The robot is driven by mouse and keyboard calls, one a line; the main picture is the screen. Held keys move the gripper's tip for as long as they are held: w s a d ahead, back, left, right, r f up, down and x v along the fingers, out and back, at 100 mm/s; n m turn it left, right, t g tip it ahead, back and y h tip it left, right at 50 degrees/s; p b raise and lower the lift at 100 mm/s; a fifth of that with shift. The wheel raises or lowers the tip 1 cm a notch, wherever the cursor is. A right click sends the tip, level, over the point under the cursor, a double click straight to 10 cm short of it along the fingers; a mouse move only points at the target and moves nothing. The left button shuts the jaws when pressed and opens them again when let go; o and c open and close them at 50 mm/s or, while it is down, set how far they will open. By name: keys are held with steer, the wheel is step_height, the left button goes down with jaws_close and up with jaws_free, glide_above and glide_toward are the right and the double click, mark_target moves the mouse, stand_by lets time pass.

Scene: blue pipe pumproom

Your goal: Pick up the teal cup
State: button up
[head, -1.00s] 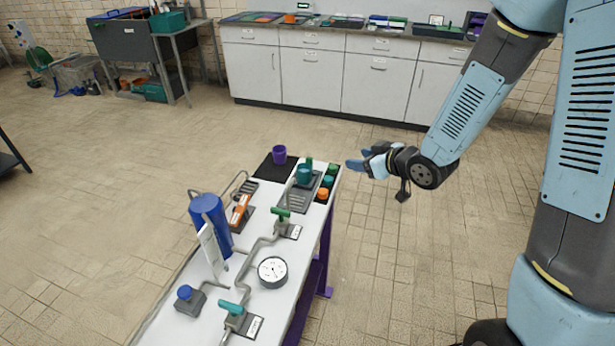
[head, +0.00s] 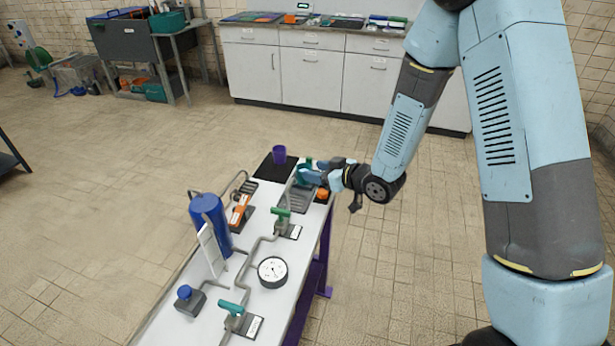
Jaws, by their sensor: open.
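The teal cup (head: 301,166) stands at the far end of the white bench, on or beside a grey ribbed tray (head: 294,203). It is mostly hidden behind my gripper, with only a little teal showing. My gripper (head: 308,174) reaches in from the right, its blue fingers at the cup. The fingers are open. I cannot tell whether the cup is between them or touching them.
An orange cap (head: 322,193) sits close below my gripper. A green-handled valve (head: 281,212), a gauge (head: 272,271) and a blue cylinder (head: 209,222) stand nearer on the bench.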

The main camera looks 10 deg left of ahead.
mark_target(299, 167)
steer(key=shift+x, duration=2.8)
steer(key=c, duration=0.7)
steer(key=shift+o, duration=0.2)
steer(key=shift+r, duration=0.15)
